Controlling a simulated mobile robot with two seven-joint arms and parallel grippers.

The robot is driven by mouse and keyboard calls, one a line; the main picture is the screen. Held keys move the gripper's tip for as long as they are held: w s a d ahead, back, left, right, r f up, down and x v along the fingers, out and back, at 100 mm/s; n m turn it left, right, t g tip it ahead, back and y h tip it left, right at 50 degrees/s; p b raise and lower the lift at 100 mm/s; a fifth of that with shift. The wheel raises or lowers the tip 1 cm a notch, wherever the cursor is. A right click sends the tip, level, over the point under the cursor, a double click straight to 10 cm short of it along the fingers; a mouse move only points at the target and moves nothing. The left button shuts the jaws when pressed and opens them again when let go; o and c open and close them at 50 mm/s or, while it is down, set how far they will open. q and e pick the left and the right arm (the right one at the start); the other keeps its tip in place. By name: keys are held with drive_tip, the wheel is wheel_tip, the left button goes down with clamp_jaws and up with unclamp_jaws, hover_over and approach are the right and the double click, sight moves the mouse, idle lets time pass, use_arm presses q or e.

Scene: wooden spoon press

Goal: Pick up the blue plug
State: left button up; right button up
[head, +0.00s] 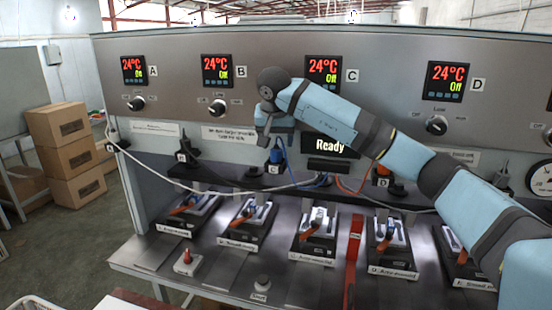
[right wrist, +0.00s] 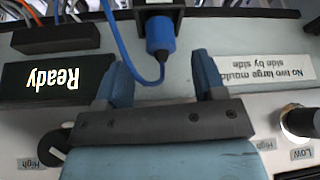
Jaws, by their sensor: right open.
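The blue plug (right wrist: 159,36) sits in a black socket block (right wrist: 160,12) in the right wrist view, with its blue cable looping beside it. In the head view the plug (head: 275,157) shows small below my right gripper, at the ledge under the control panel. My right gripper (head: 276,138) is open and empty in front of the panel. In the right wrist view its two blue fingertips (right wrist: 162,68) stand apart, one to each side of the plug's line, and do not touch it. My left gripper is not in view.
A dark "Ready" display (head: 330,146) is right of the gripper. Panel knobs (head: 218,107) are close to the left. Other cables (head: 340,189) run along the ledge. Several presses with orange handles (head: 316,225) stand on the bench below. Cardboard boxes (head: 62,125) are at the left.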

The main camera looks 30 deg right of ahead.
sight(276, 147)
drive_tip(key=x, duration=0.3)
drive_tip(key=shift+f, duration=0.2)
drive_tip(key=shift+a, duration=0.1)
drive_tip(key=c, duration=1)
drive_tip(key=shift+c, duration=0.2)
drive_tip(key=shift+r, duration=0.2)
